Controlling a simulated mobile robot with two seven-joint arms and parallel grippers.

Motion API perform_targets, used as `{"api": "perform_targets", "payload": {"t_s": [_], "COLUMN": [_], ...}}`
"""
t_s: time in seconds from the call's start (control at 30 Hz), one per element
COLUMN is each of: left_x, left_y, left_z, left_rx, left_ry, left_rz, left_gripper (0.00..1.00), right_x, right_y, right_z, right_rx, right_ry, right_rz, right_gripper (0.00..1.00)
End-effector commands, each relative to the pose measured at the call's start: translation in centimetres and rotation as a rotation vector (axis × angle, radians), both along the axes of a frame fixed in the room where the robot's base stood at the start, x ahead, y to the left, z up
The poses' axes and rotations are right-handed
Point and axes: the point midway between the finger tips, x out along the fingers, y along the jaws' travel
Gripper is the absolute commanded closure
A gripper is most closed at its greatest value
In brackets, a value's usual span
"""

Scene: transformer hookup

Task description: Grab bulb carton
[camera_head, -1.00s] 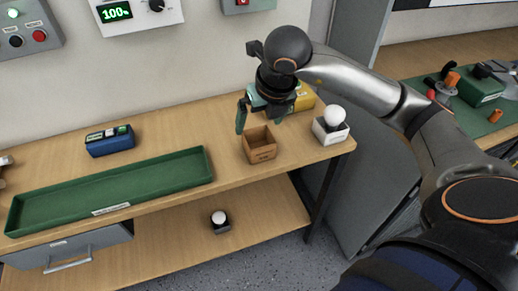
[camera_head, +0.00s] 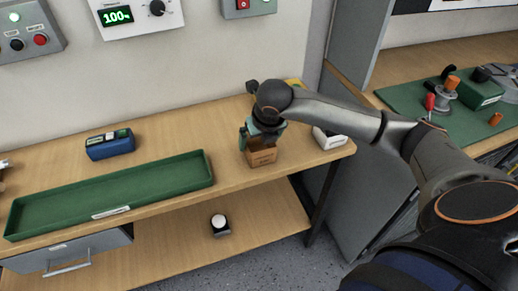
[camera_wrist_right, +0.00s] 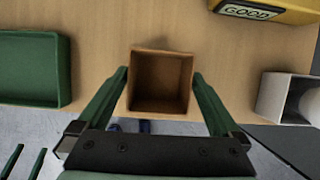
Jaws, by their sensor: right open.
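The bulb carton (camera_head: 262,157) is a small open-topped brown box on the bench, near its front edge. In the right wrist view the carton (camera_wrist_right: 160,82) looks empty, and its dark inside shows. My right gripper (camera_wrist_right: 160,85) is open, with one green finger on each side of the carton; I cannot tell whether they touch it. In the head view the right gripper (camera_head: 262,140) is over the carton and hides its top.
A long green tray (camera_head: 182,168) lies left of the carton. A white box (camera_head: 328,139) stands to the right, and a yellow GOOD box (camera_wrist_right: 270,10) behind. A blue device (camera_head: 110,146) sits further left. A lamp in a holder (camera_head: 219,223) is on the lower shelf.

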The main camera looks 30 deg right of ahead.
Motion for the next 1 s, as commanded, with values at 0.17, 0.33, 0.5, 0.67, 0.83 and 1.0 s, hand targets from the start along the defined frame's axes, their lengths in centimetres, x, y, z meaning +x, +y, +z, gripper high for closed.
{"api": "perform_targets", "payload": {"t_s": [0.17,0.33,0.5,0.67,0.83,1.0], "left_x": [-0.22,-0.23,-0.21,-0.17,0.03,0.31], "left_y": [0.07,0.1,0.14,0.15,0.16,0.16], "left_z": [-0.16,-0.2,-0.2,-0.2,-0.1,0.02], "left_rx": [0.002,0.002,0.002,0.002,0.003,0.003], "left_ry": [0.005,0.005,0.005,0.005,0.0,-0.006], "left_rz": [0.0,0.002,0.001,0.001,0.001,0.002], "left_gripper": [0.0,0.0,0.0,0.0,0.0,0.0], "right_x": [0.13,0.13,0.13,0.13,0.15,0.14], "right_y": [-0.05,-0.03,-0.03,-0.03,-0.03,-0.04], "right_z": [-0.34,-0.3,-0.27,-0.26,-0.23,-0.22], "right_rx": [-0.002,-0.001,0.0,0.0,0.0,0.0], "right_ry": [-0.001,-0.001,-0.001,-0.001,-0.002,-0.002], "right_rz": [0.001,0.001,0.0,0.0,0.0,0.0], "right_gripper": [0.0,0.09,0.28,0.46,0.61,0.62]}}
